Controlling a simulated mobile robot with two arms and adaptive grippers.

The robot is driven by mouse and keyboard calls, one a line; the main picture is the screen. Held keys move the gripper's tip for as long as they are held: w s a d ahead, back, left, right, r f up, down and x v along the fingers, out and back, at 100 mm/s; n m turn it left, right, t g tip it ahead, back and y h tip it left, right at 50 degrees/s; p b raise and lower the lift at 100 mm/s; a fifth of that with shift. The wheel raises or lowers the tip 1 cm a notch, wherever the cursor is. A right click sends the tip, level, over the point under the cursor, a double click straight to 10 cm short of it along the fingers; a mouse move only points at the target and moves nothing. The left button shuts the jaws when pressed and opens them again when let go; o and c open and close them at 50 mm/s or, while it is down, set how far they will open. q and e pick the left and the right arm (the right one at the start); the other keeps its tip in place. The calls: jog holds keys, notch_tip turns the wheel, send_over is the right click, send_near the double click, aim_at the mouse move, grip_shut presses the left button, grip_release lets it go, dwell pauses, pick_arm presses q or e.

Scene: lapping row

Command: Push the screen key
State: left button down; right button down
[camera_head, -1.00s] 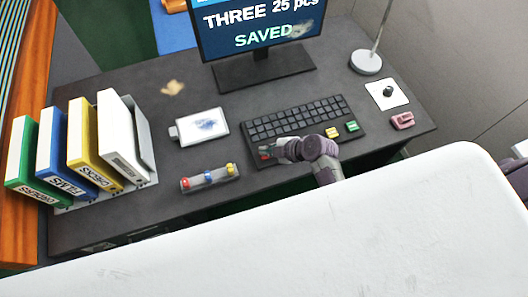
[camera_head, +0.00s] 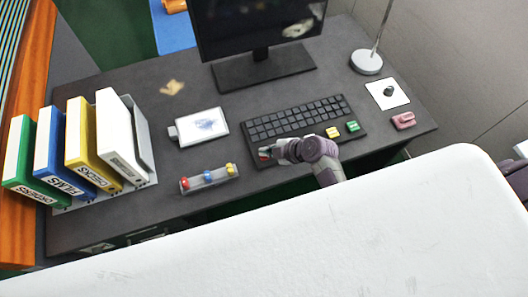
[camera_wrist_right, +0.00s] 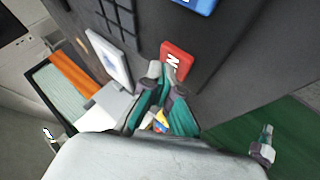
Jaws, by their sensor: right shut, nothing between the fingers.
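The black keyboard (camera_head: 290,118) lies on the desk. Its front row has a red key (camera_head: 264,153), a yellow key (camera_head: 333,132) and a green key (camera_head: 352,126). The wrist view shows the red key (camera_wrist_right: 176,60), with partly hidden white lettering, and a blue key (camera_wrist_right: 196,3). My right gripper (camera_head: 274,150) is shut and empty, its tips (camera_wrist_right: 164,78) right by the red key's edge. I cannot tell whether they touch it. The monitor (camera_head: 225,35) is dark, with no text on its visible part.
Binders (camera_head: 118,140) stand at the left. A lamp base (camera_head: 366,62), a white card (camera_head: 377,92) and a pink object (camera_head: 403,121) are at the right.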

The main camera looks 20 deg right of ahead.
jog(key=shift+r, duration=0.35)
notch_tip(320, 180, up, 6)
jog(key=p, duration=0.5)
jog(key=shift+s, duration=0.1)
dwell(0.5)
